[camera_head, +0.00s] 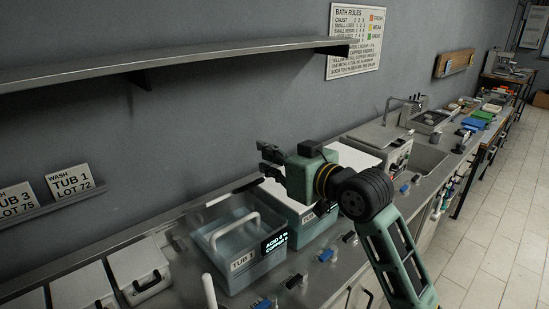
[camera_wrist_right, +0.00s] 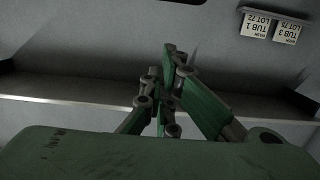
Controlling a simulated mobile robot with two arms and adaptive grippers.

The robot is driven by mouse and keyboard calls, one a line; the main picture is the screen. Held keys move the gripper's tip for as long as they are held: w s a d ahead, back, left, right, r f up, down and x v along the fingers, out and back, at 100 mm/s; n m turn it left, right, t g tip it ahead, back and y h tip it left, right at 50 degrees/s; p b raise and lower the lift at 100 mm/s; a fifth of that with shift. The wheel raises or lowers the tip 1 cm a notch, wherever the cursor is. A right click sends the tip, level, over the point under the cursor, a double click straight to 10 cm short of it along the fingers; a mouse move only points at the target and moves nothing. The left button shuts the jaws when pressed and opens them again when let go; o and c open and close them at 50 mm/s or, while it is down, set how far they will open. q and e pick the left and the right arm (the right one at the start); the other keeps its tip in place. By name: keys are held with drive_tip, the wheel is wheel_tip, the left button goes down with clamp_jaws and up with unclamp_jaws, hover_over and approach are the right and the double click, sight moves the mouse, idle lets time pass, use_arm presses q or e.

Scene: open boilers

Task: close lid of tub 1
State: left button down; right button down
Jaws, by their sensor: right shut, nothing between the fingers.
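Tub 1 (camera_head: 242,262) is a pale blue, see-through tub on the counter, labelled on its front. My right gripper (camera_head: 266,160) is above and behind the tub's right side, pointing left toward the wall, apart from the tub. In the right wrist view its fingers (camera_wrist_right: 171,58) are together and hold nothing. My left gripper is not in view.
A greenish tub with a white top (camera_head: 302,222) stands right of tub 1, partly behind my arm. White lidded boxes (camera_head: 138,268) stand to the left. A long wall shelf (camera_head: 180,62) runs above. A lower ledge holds signs (camera_head: 69,182).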

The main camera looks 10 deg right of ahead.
drive_tip(key=p, duration=0.2)
hover_over(256, 182)
drive_tip(key=shift+w+a+f, duration=0.15)
drive_tip(key=shift+w+a, duration=0.15)
drive_tip(key=f, duration=0.1)
drive_tip(key=f+p, duration=0.2)
drive_tip(key=shift+s+d, duration=0.3)
drive_tip(key=shift+s+d+f, duration=0.25)
drive_tip(key=shift+s+f, duration=0.05)
drive_tip(key=shift+f, duration=0.25)
drive_tip(key=shift+a, duration=0.1)
drive_tip(key=shift+f, duration=0.1)
